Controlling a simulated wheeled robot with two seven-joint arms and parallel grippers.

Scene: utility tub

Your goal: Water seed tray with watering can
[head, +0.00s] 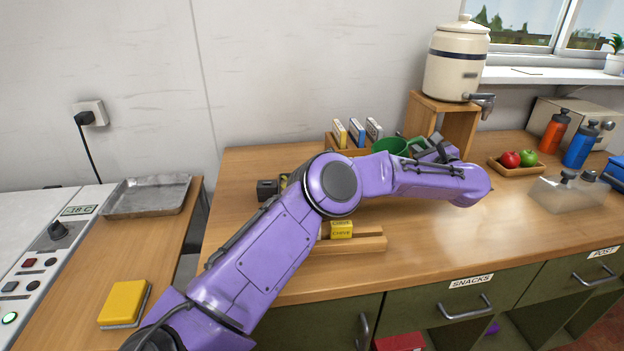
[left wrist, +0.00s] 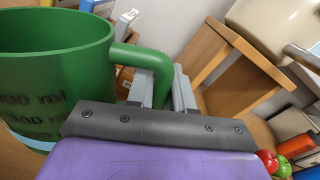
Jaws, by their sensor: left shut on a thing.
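A green jug (head: 388,147) with a handle and dark volume markings stands near the back wall in the head view. It fills the left side of the left wrist view (left wrist: 50,62) and looks upright. My left gripper (head: 428,146) is shut on the jug's handle (left wrist: 145,58), on the jug's right side. My purple left arm crosses the counter in front of it. A wooden holder (head: 362,244) with yellow labels reading CHIVE is partly hidden behind my arm. I cannot make out a seed tray or a spouted watering can. My right gripper is not in view.
A cream dispenser (head: 457,62) with a tap stands on a wooden stand (head: 424,112) right of the jug. Seed-packet-like cards (head: 357,132) stand behind. A fruit tray (head: 510,168) and bottles (head: 580,146) are at right. A metal tray (head: 148,196) is at left.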

